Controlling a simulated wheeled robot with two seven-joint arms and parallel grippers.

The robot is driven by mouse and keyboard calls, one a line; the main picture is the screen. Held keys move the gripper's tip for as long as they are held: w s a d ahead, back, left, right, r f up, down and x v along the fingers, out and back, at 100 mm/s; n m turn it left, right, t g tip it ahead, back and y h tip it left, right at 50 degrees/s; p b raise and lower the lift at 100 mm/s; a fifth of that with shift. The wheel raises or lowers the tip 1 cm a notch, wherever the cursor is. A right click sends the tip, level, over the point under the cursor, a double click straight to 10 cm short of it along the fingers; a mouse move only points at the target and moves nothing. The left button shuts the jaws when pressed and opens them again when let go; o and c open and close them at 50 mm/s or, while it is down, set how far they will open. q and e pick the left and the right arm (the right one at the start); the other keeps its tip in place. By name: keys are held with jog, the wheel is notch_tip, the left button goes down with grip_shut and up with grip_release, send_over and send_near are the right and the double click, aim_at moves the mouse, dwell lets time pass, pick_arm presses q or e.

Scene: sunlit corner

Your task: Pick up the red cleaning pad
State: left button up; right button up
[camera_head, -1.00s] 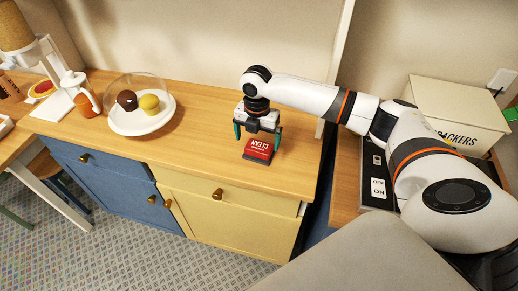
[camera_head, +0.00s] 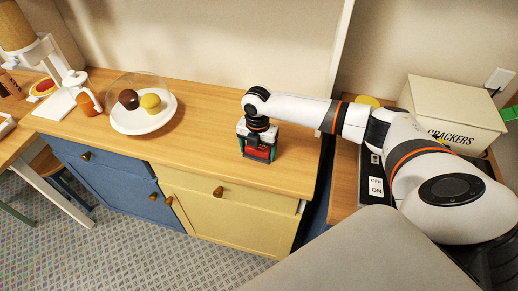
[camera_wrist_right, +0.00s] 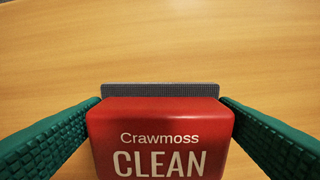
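The red cleaning pad (camera_head: 258,152) lies on the wooden counter top, below my right gripper in the head view. In the right wrist view the red pad (camera_wrist_right: 160,140) shows the words "Crawmoss CLEAN" and has a grey strip along its far edge. My right gripper (camera_head: 257,152) is lowered around it, with one green finger on each side. In the wrist view the fingertips (camera_wrist_right: 160,108) come close to the pad's sides; whether they press on it cannot be told. My left gripper is not in view.
A crackers box (camera_head: 453,110) and an ON/OFF switch panel (camera_head: 376,187) are at the right. The counter between plate and pad is clear.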

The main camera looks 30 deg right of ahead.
jog(key=shift+r, duration=0.15)
notch_tip(320, 180, up, 9)
jog(key=shift+r+b, duration=0.1)
jog(key=shift+b, duration=0.65)
jog(key=shift+r, duration=0.3)
jog(key=shift+o, duration=1.2)
jog(key=shift+c, duration=0.6)
